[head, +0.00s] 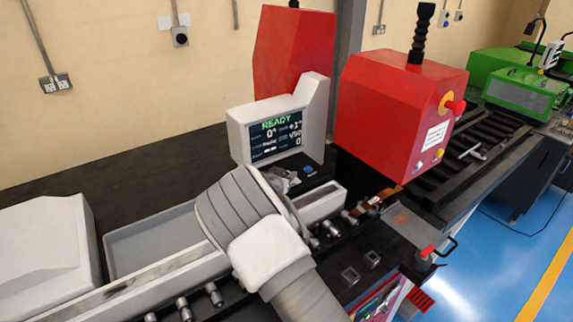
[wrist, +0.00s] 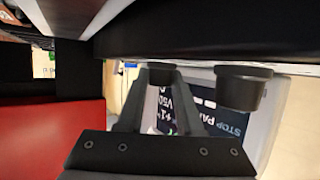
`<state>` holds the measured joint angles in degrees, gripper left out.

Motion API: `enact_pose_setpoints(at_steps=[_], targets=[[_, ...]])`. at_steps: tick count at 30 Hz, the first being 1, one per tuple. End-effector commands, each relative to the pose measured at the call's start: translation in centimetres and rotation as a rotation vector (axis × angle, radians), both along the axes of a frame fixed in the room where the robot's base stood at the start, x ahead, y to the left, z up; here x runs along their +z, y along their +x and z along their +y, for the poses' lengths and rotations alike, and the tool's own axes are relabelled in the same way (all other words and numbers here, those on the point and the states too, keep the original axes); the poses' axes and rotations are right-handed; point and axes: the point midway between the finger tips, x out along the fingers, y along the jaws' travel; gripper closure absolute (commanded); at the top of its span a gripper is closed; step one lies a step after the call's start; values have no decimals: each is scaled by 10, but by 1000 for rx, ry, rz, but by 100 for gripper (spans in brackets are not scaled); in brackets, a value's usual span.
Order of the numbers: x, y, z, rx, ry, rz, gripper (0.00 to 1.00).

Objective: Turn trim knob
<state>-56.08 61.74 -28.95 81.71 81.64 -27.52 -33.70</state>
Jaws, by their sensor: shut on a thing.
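My gripper (wrist: 148,78) points at the underside of a dark panel in the wrist view, which appears upside down. Its fingers are close together on a small dark round knob (wrist: 160,72), which is partly hidden by them. A second, larger-looking dark knob (wrist: 243,88) stands apart to the right, outside the fingers. In the head view my gripper (head: 284,178) is at the small control panel below the display (head: 277,137), largely hidden by my arm. The display reads READY, with 0° and what looks like +1°. I cannot read a label on the held knob.
A blue button (head: 308,169) sits on the panel close to my gripper. The red bender housing (head: 395,105) stands to the right, with a red stop button (head: 455,106). A grey tray (head: 150,240) lies left of my arm. Rollers and a red-tipped handle (head: 427,251) are at the front.

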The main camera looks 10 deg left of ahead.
Motion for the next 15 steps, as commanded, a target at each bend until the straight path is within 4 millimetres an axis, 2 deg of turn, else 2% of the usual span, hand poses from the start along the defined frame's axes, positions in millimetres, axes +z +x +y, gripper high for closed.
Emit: enact_pose_setpoints(at_steps=[15], targets=[[-2, 0, 0, -142, 2, 4, 100]])
